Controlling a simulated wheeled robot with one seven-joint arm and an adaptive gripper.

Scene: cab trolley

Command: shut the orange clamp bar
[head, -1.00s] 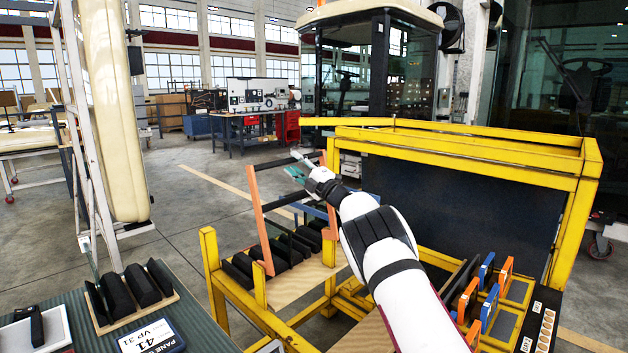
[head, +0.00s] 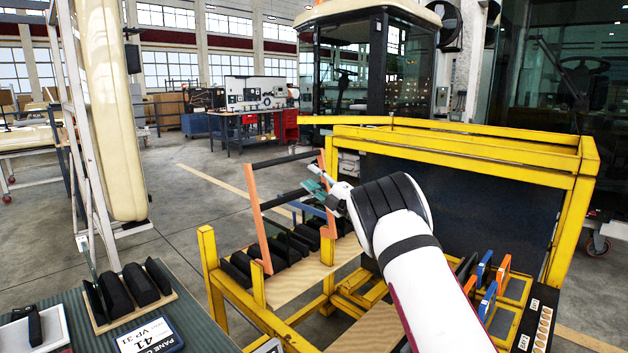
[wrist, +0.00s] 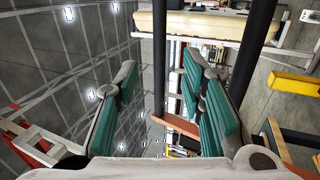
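The orange clamp bar (head: 259,226) is a raised frame with orange side arms and black cross bars. It stands upright, leaning a little, over the black padded slots of the yellow trolley. My gripper (head: 318,182) is at its right-hand arm, partly overlapping it in the head view; I cannot tell whether they touch. In the wrist view my gripper (wrist: 160,105) has its teal-padded fingers spread apart with nothing held. A short orange strip (wrist: 176,127) shows between them, and two black bars (wrist: 256,48) run beyond the fingers.
The yellow trolley frame (head: 470,155) rises behind and to the right of my arm. Orange and blue blocks (head: 487,272) stand at its right. A green-grey bench (head: 90,335) with black padded blocks is at the lower left. Open floor lies left of the trolley.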

